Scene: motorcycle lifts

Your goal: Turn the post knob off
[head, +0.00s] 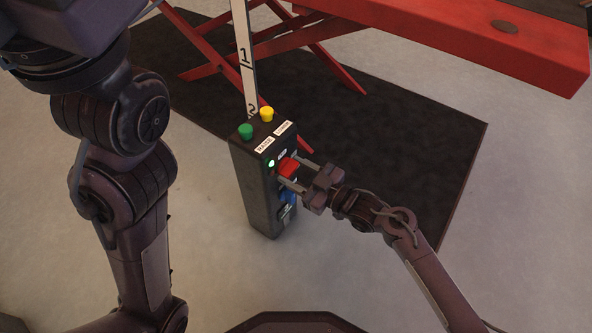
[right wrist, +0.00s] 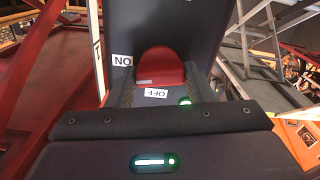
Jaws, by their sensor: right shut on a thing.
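The post (head: 262,185) is a dark upright box with a red knob (head: 288,167) on its front face. My right gripper (head: 290,171) is shut on the red knob, one finger on each side. In the right wrist view the knob (right wrist: 160,64) is a rounded red piece with a small pale mark at its lower left edge. An ON label (right wrist: 122,60) is left of it and an OFF label (right wrist: 156,93) below it, both upside down. A green light (head: 271,163) glows beside the knob. My left arm shows at the left, but its gripper is out of view.
A green button (head: 246,131) and a yellow button (head: 267,114) stand on the post's top. A blue part (head: 288,197) sits below the knob. Behind are a dark mat (head: 400,130) and a red lift (head: 470,38). The pale floor in front of the post looks clear.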

